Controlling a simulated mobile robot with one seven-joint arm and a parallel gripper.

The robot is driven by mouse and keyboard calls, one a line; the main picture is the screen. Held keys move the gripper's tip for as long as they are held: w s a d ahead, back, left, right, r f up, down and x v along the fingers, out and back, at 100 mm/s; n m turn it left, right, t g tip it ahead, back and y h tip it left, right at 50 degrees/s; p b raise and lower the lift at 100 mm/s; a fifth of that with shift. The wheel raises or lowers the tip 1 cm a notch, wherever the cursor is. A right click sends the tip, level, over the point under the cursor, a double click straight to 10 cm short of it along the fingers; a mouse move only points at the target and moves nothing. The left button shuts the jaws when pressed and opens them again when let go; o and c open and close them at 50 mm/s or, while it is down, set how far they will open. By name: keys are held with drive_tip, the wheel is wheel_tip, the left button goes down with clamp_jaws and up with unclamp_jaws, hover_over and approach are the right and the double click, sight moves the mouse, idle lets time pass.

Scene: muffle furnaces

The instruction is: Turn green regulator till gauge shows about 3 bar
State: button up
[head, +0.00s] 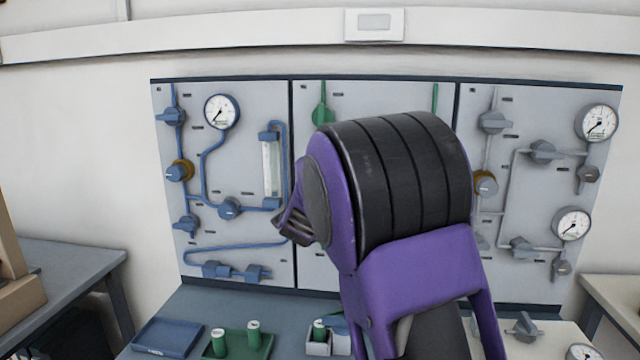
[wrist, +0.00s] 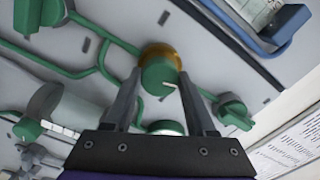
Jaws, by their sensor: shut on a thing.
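The green regulator (wrist: 158,76) is a round knob with a pale pointer mark and a brass-coloured collar, on the wall panel in the wrist view. My gripper (wrist: 160,84) has one finger on each side of the knob and is shut on it. A pale round face (wrist: 166,127) shows just beyond the gripper's palm, partly covered; I cannot tell whether it is the gauge, and no needle can be read. In the head view my purple and black arm hides the regulator and most of the green middle panel (head: 312,180).
Green pipes (wrist: 105,55) and a green valve handle (wrist: 232,108) lie close to my fingers. The blue panel with its gauge (head: 221,111) is on the left, the grey panel with gauges (head: 597,123) on the right. A blue tray (head: 166,337) and green cylinders (head: 253,335) are on the bench below.

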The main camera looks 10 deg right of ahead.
drive_tip(key=shift+m, duration=0.5)
drive_tip(key=o, duration=1.4)
drive_tip(key=v, duration=1.7)
drive_tip(key=shift+s, duration=0.2)
